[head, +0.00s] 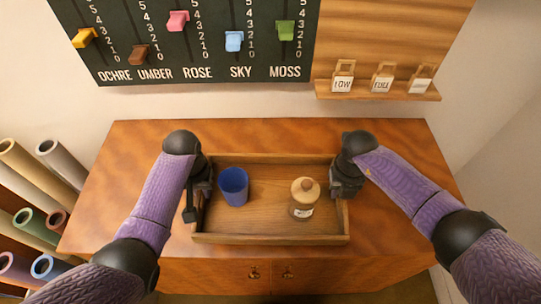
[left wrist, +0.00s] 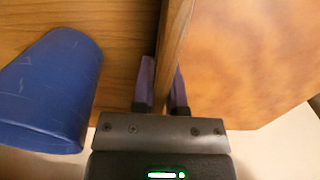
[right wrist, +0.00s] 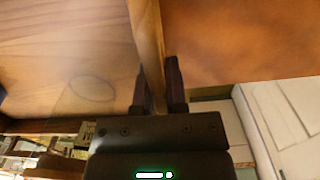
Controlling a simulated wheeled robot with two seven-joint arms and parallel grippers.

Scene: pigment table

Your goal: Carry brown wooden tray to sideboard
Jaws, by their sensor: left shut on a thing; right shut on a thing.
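The brown wooden tray (head: 262,227) is over the top of the wooden sideboard (head: 262,136); I cannot tell whether it rests on it or hangs just above. A blue cup (head: 233,186) stands in the tray's left half, and a jar with a round wooden lid (head: 304,197) stands in its right half. My left gripper (head: 205,185) is shut on the tray's left wall, which shows between the fingers in the left wrist view (left wrist: 172,60). My right gripper (head: 343,185) is shut on the right wall, seen in the right wrist view (right wrist: 148,50).
Rolled tubes (head: 40,200) stand at the left of the sideboard. A dark board with sliders (head: 190,45) hangs on the wall behind. A small shelf (head: 378,92) at the upper right holds several labelled tags. Bare sideboard top shows around the tray.

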